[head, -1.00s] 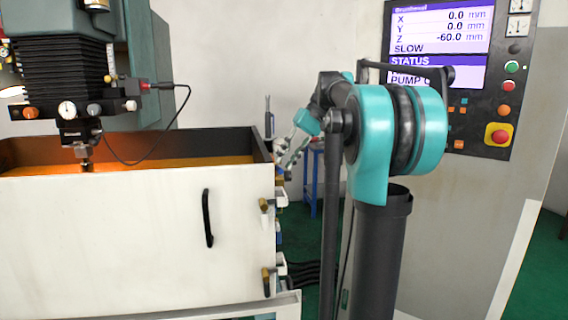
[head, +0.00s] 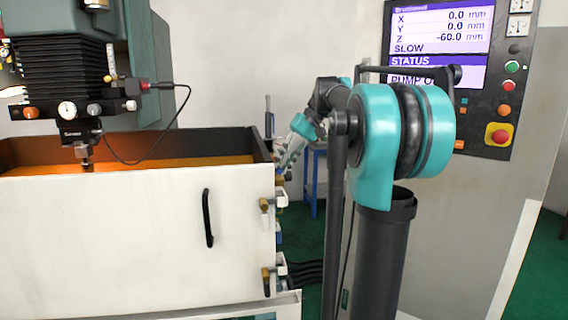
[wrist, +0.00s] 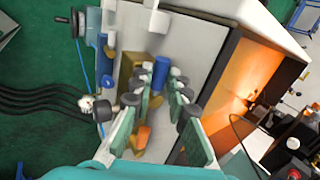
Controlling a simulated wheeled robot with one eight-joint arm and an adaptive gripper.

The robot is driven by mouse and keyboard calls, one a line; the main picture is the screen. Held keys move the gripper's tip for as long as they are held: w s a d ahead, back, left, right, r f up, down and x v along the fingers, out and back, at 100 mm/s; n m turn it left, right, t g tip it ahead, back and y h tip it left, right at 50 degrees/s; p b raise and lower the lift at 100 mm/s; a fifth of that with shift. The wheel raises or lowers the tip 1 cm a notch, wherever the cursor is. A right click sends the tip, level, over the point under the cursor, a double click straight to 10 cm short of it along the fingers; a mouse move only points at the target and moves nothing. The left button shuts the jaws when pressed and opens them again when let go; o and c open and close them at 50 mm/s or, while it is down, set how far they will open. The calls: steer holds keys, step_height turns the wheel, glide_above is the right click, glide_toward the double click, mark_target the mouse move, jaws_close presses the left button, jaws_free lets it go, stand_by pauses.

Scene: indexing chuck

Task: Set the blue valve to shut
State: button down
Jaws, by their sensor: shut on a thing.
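The blue valve's handle (wrist: 160,72) shows in the wrist view as a short blue cylinder standing out from the pale end panel of the machine. My gripper (wrist: 162,78) has its two green-padded fingers on either side of this handle, closed on it near the fingertips. In the head view my gripper (head: 287,158) is at the right end of the white tank, small and partly hidden by my own arm. The valve's body and any position marks cannot be made out.
A brass-coloured block (wrist: 130,72) and an orange part (wrist: 142,138) lie close by my fingers. Black hoses (wrist: 40,100) run off left. The white tank (head: 120,240) has further fittings on its right end, such as a brass knob (head: 265,205). A control panel (head: 455,70) stands right.

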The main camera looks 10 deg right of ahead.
steer(key=shift+a+m+t, duration=0.15)
steer(key=shift+m+t, duration=0.15)
steer(key=shift+m, duration=0.1)
steer(key=c, duration=1.7)
jaws_free()
steer(key=shift+c, duration=0.2)
steer(key=v, duration=1.2)
